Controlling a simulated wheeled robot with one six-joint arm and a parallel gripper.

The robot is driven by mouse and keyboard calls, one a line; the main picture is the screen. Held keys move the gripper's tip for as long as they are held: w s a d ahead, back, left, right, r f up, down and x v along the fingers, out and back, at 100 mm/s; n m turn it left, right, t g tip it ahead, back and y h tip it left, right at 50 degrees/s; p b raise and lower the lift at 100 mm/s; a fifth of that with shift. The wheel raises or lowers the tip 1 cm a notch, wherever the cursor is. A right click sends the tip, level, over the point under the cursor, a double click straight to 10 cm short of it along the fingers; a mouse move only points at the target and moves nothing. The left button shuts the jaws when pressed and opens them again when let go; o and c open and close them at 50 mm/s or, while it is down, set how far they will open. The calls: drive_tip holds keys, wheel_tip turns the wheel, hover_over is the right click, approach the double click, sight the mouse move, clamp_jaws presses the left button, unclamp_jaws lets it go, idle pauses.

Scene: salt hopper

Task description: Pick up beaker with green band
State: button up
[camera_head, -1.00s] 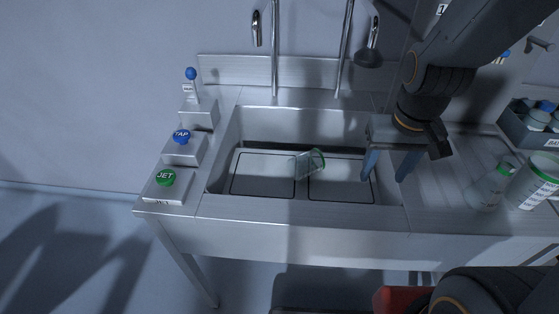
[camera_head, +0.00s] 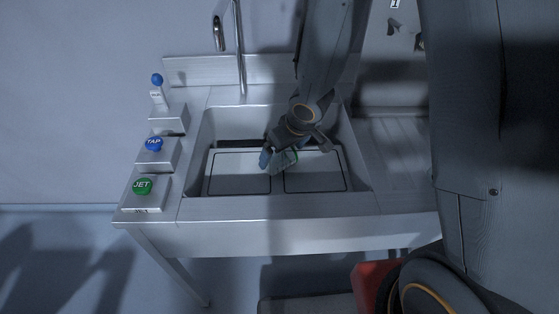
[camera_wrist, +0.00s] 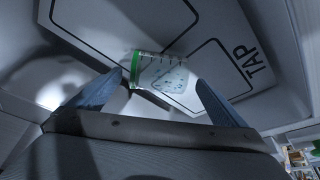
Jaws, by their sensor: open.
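The clear beaker with a green band (camera_wrist: 158,73) lies on its side in the sink, on the marked floor panels. In the head view the beaker (camera_head: 285,160) is partly hidden by my gripper (camera_head: 276,158), which is down in the sink basin over it. In the wrist view my gripper (camera_wrist: 148,92) has its two blue fingers spread wide, with the beaker beyond and between their tips. The green band is toward the left finger. I cannot tell whether either finger touches the beaker.
The steel sink (camera_head: 205,135) has raised walls around the beaker. A green JET button (camera_head: 142,186), a blue TAP button (camera_head: 154,143) and a blue-knobbed lever (camera_head: 157,80) stand left of it. A faucet (camera_head: 240,50) rises behind.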

sight(281, 154)
drive_tip(key=b+x, duration=0.1)
drive_tip(key=x, duration=0.4)
drive_tip(key=shift+w, duration=0.1)
drive_tip(key=c, duration=1.2)
wheel_tip(281, 154, up, 10)
drive_tip(key=p, duration=0.7)
